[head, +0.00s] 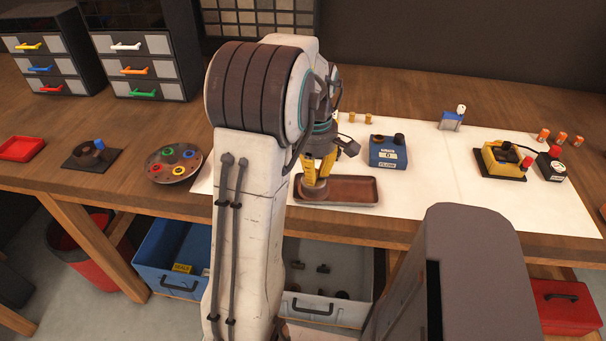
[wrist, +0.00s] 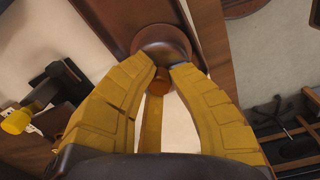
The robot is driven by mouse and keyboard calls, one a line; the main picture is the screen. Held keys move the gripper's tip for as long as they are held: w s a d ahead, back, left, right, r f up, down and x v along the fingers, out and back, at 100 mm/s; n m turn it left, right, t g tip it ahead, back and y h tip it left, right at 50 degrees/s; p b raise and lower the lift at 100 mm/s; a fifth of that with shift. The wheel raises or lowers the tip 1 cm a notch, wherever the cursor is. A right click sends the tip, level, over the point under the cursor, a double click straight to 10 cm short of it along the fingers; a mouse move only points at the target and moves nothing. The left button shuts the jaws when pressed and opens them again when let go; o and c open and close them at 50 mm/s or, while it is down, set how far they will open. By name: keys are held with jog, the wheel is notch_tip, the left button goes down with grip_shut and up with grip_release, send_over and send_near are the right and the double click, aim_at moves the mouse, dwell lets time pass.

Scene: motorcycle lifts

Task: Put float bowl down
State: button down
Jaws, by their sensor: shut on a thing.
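The float bowl (wrist: 165,42) is a small round brown cup; in the head view it shows at the tip of the fingers (head: 313,189). My gripper (wrist: 165,70), with yellow fingers, is shut on it; in the head view the gripper (head: 318,174) points down. The bowl is over the left end of a brown rectangular tray (head: 352,190). The tray also shows behind the bowl in the wrist view (wrist: 110,14). I cannot tell whether the bowl touches the tray. My arm hides part of the mat left of it.
A blue box (head: 388,154) stands behind the tray on the white mat (head: 430,180). A yellow device (head: 502,159) stands farther right. A round dish with coloured rings (head: 173,163) is to the left. Open bins (head: 330,311) are under the bench. The mat right of the tray is clear.

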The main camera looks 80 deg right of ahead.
jog(key=shift+f, duration=0.1)
dwell(0.3)
jog(key=c, duration=1.6)
grip_release()
jog(key=shift+f, duration=0.1)
jog(key=shift+c, duration=0.2)
jog(key=o, duration=0.4)
jog(key=shift+c, duration=0.2)
notch_tip(320, 180, up, 12)
jog(key=shift+a+r, duration=0.2)
